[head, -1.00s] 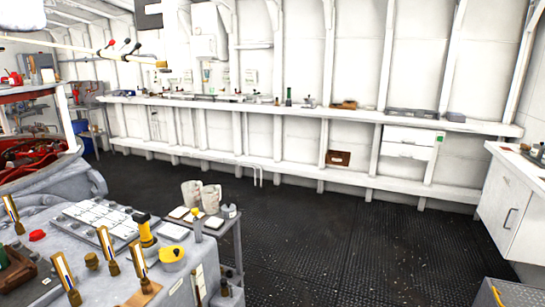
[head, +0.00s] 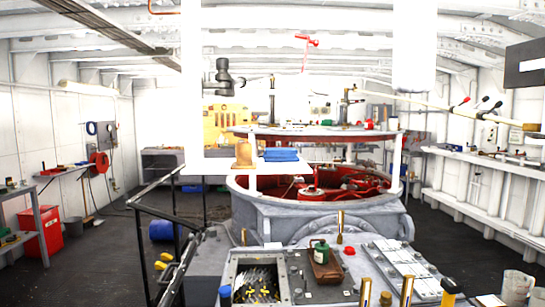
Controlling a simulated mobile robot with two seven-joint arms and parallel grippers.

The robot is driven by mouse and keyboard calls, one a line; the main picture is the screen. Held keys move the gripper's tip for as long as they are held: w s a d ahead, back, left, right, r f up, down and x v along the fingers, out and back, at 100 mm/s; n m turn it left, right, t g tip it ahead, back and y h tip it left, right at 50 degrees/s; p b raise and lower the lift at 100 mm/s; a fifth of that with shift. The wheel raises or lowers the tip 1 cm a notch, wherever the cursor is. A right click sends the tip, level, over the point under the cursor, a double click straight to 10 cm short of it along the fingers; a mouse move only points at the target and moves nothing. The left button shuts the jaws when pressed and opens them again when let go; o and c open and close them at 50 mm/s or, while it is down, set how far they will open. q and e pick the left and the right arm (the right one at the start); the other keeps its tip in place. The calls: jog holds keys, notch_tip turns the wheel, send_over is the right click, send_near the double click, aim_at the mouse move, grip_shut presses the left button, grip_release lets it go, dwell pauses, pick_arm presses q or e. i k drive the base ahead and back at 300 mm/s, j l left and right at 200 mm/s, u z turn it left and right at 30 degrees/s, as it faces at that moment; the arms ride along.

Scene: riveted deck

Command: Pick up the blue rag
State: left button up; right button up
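A folded blue cloth, which looks like the blue rag (head: 281,154), lies on a white ledge (head: 215,164) near the middle of the head view. It is small and far off, beyond the cluttered grey workbench. It sits just right of a brass bell-shaped object (head: 243,153). Neither of my grippers shows in the head view, so nothing can be told of what they hold.
A large round grey housing (head: 320,222) with a red interior stands below the ledge. The grey bench (head: 345,290) with tools fills the front. Dark railings (head: 145,250) and a blue drum (head: 162,230) stand left. Dark floor (head: 90,270) is open at left.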

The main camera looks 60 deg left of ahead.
aim_at(271, 154)
jog(key=j+u, duration=0.1)
jog(key=u, duration=0.3)
jog(key=k+j+u, duration=0.1)
jog(key=u, duration=0.3)
jog(key=j+u, duration=0.15)
jog(key=u, duration=0.3)
jog(key=j+u, duration=0.15)
jog(key=u, duration=0.25)
jog(key=k+l+z, duration=0.15)
jog(key=i+l, duration=0.05)
